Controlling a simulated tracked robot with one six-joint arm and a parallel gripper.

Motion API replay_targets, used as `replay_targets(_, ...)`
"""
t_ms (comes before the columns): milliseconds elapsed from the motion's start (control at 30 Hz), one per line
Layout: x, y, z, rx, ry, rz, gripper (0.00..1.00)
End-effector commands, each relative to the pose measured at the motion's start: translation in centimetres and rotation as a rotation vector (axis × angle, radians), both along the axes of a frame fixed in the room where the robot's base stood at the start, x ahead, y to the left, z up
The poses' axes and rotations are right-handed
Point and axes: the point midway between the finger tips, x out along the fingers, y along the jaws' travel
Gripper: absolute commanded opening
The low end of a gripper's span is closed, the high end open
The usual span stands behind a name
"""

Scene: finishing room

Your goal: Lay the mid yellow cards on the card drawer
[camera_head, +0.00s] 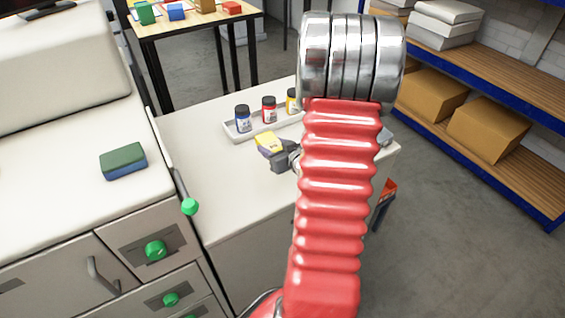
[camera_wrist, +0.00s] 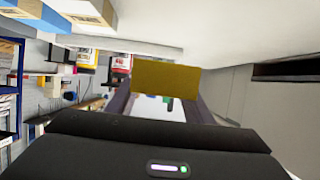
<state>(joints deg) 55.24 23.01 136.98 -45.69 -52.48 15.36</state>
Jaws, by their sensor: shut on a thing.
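My gripper (camera_head: 277,157) is above the white worktop, partly hidden behind my red arm sleeve. It is shut on the yellow cards (camera_head: 268,142), a small block with a yellow top at the gripper's tip. In the wrist view the yellow cards (camera_wrist: 167,77) show as a plain dark-yellow face between the two dark fingers of the gripper (camera_wrist: 155,104). I cannot tell which part is the card drawer. Drawer fronts with green knobs (camera_head: 155,250) show on the white machine at the lower left.
Bottles stand in a white tray (camera_head: 235,137) at the back of the worktop (camera_head: 230,205). A green-and-blue block (camera_head: 123,161) lies on the white machine at left. Shelves with boxes (camera_head: 487,129) stand at right.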

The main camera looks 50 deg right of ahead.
Motion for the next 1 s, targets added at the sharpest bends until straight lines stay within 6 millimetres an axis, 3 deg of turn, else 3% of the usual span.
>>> replay_targets(300,-0.1,0.0,-3.7,0.002,0.001,-0.002,0.19)
replay_targets(767,-0.1,-0.2,-4.2,0.000,0.000,-0.003,0.19)
replay_targets(1000,-0.2,-0.2,-6.3,0.003,0.002,-0.004,0.19)
